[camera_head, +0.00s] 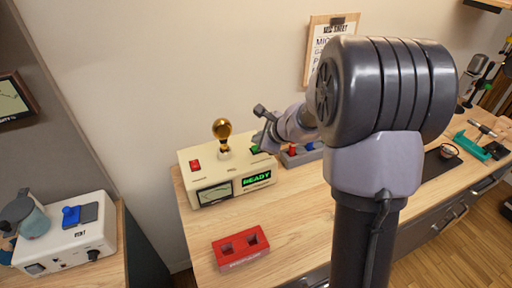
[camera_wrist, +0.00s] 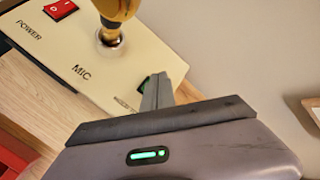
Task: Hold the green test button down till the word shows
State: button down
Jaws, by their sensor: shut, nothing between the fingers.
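The cream tester box (camera_head: 211,171) stands on the wooden bench, with a needle meter at its front left. Its lit display (camera_head: 256,179) reads READY in green letters. In the wrist view, a dark green edge of the button (camera_wrist: 146,82) shows beside my gripper (camera_wrist: 157,82). My gripper is shut and empty, its tips at the button; I cannot tell how far the button is pressed. A gold microphone (camera_head: 222,129) stands upright in the box's MIC socket.
A red POWER switch (camera_head: 195,165) is on the box top at left. A grey rack with coloured knobs (camera_head: 300,155) is close right of the box. A white vent box (camera_head: 70,243) stands at left.

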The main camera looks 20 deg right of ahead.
jog(key=shift+f, duration=0.1)
jog(key=shift+f+b, duration=0.35)
jog(key=shift+b, duration=0.2)
jog(key=shift+f+b, duration=0.45)
jog(key=shift+b, duration=0.1)
dwell(0.6)
dwell(3.7)
jog(key=shift+r+p, duration=0.75)
jog(key=shift+r, duration=0.2)
notch_tip(320, 180, up, 5)
jog(key=p, duration=0.4)
